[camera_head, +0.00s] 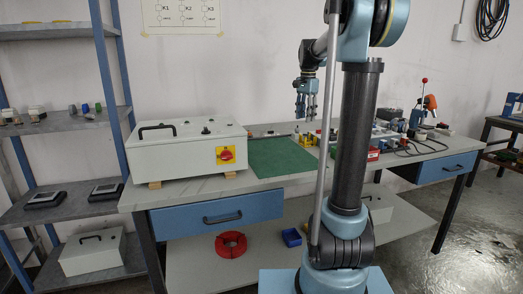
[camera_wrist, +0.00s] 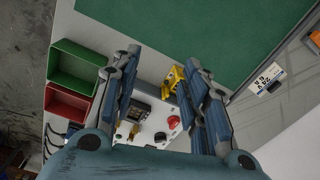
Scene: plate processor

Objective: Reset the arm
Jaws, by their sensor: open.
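My gripper (camera_head: 306,103) hangs above the back of the workbench in the head view, fingers pointing down. In the wrist view my gripper (camera_wrist: 160,95) shows its blue-grey fingers spread apart with nothing held between them. Below and between the fingers lie a red round button (camera_wrist: 173,122) on a pale panel and a yellow part (camera_wrist: 174,78). My arm's column stands in the foreground of the head view and hides part of the bench.
The workbench (camera_head: 190,190) carries a white control box (camera_head: 185,150), a green mat (camera_head: 280,157) and several small parts. In the wrist view, a green bin (camera_wrist: 75,65) and red bin (camera_wrist: 66,103) sit at left. Shelves (camera_head: 60,125) stand at left.

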